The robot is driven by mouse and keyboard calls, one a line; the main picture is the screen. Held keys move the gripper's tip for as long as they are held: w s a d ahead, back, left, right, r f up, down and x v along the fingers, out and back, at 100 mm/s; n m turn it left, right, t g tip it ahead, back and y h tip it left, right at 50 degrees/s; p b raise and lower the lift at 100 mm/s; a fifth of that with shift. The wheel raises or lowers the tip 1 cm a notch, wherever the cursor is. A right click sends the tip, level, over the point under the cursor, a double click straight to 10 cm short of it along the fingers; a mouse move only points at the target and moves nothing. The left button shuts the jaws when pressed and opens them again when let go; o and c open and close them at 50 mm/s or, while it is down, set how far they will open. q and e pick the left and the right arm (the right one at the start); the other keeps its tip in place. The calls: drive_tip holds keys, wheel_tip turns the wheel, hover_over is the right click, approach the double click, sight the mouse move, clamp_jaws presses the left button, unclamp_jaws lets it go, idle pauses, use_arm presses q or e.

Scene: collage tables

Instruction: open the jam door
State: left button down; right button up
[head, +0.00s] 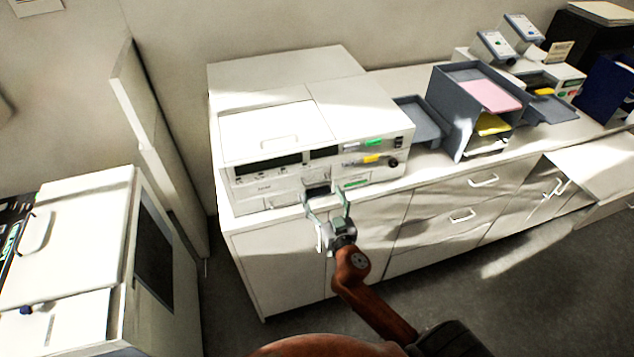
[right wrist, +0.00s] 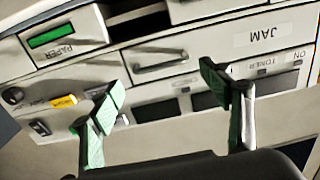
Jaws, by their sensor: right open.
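The white machine (head: 360,116) stands on the counter. Its jam door (right wrist: 205,48) is a pale front panel marked JAM, with a bar handle (right wrist: 160,66); it looks closed. In the head view the door (head: 270,192) is low on the machine's front, partly hidden at its right by my right gripper (head: 329,203). In the right wrist view the panel appears upside down. My right gripper (right wrist: 163,88) is open and empty, its green-padded fingertips spread to either side of the handle's position; I cannot tell whether they touch the front. My left gripper is out of view.
A PAPER panel (right wrist: 64,38) with a green label is beside the jam door. Grey trays (head: 470,100) with pink and yellow paper stand right of the machine. The counter's cabinet (head: 285,255) is below. Another white machine (head: 75,230) stands at the left.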

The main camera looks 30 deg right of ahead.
sight(317, 183)
drive_tip(key=p+x, duration=0.1)
drive_tip(key=x, duration=0.5)
drive_tip(key=shift+w+f, duration=0.1)
drive_tip(key=c, duration=1.4)
drive_tip(key=shift+o, duration=0.2)
